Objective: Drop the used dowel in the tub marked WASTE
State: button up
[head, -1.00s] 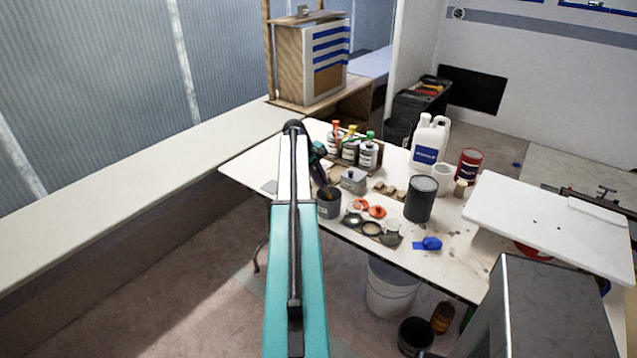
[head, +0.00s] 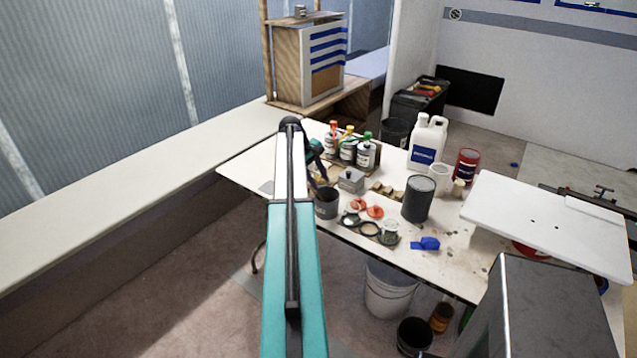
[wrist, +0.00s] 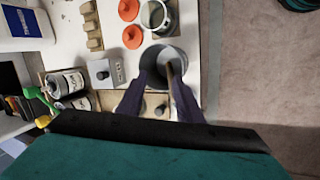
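A thin brown dowel (wrist: 171,74) stands tilted inside a dark grey tub (wrist: 180,50), leaning toward its right side in the wrist view. The same tub (head: 326,205) stands near the left front edge of the table in the head view; I cannot read its marking. My gripper (wrist: 160,78) is over the tub's mouth. Its two dark fingers are apart, one on each side of the dowel, with a gap visible beside it. In the head view, my gripper (head: 318,168) is partly hidden behind my arm, and the dowel cannot be made out.
Close by stand a small grey box (head: 351,180), labelled bottles (head: 366,156), orange lids (head: 375,211) and a dark can (head: 418,198). A white jug (head: 427,143) is farther back. A white bucket (head: 388,295) stands on the floor below the table.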

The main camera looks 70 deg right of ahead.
jog(key=b+v, duration=0.3)
jog(key=v, duration=0.9)
jog(key=shift+w+r, duration=0.15)
jog(key=shift+r, duration=0.05)
jog(key=shift+a, duration=0.1)
dwell(0.8)
